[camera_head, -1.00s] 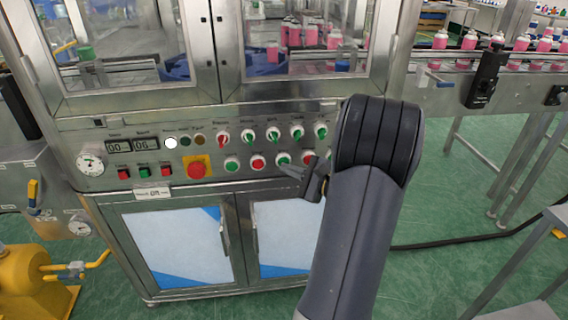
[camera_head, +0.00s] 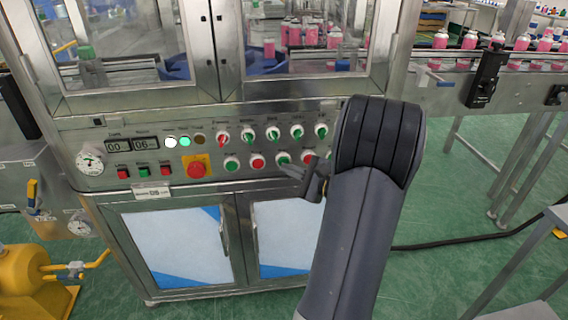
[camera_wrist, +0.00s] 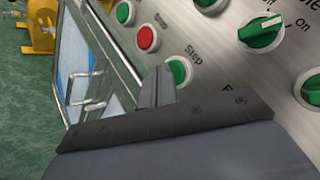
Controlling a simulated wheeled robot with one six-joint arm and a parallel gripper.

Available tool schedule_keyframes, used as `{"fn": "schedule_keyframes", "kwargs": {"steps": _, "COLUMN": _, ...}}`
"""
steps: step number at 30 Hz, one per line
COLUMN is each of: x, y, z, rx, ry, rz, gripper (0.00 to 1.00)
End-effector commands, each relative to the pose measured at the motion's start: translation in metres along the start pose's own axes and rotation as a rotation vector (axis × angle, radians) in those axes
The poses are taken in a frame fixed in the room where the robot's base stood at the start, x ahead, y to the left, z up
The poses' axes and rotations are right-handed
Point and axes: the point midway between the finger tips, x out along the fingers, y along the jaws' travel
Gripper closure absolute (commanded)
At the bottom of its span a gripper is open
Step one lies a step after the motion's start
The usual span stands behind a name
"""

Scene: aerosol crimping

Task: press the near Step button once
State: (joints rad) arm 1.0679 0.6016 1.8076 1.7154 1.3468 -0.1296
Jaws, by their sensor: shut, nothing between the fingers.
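In the wrist view a green button (camera_wrist: 180,71) with a white rim sits beside a label reading "Step". My gripper (camera_wrist: 160,72) is shut and empty, its tip just left of this button and overlapping its edge. I cannot tell whether they touch. In the head view my gripper (camera_head: 284,168) points at the lower button row, just below a green button (camera_head: 283,158). My arm hides part of the panel to the right.
A red button (camera_wrist: 147,38) is close by in the wrist view, and a green knob (camera_wrist: 262,32) stands out above right. A red emergency stop (camera_head: 196,167) is further left. Cabinet doors (camera_head: 180,245) lie below the panel.

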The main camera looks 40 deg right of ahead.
Motion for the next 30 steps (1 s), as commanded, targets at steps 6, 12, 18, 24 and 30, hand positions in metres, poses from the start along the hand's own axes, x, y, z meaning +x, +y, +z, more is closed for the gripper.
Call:
{"fn": "schedule_keyframes", "kwargs": {"steps": 6, "x": -0.006, "y": 0.004, "z": 0.004, "rx": -0.001, "ry": -0.001, "rz": 0.0, "gripper": 1.0}}
{"fn": "schedule_keyframes", "kwargs": {"steps": 12, "x": -0.005, "y": 0.004, "z": 0.004, "rx": 0.0, "ry": -0.001, "rz": 0.0, "gripper": 1.0}}
{"fn": "schedule_keyframes", "kwargs": {"steps": 18, "x": -0.013, "y": 0.01, "z": 0.009, "rx": 0.0, "ry": 0.0, "rz": 0.001, "gripper": 1.0}}
{"fn": "schedule_keyframes", "kwargs": {"steps": 24, "x": -0.027, "y": 0.02, "z": 0.019, "rx": 0.001, "ry": 0.001, "rz": -0.001, "gripper": 1.0}}
{"fn": "schedule_keyframes", "kwargs": {"steps": 30, "x": -0.038, "y": 0.028, "z": 0.028, "rx": -0.001, "ry": 0.0, "rz": 0.0, "gripper": 1.0}}
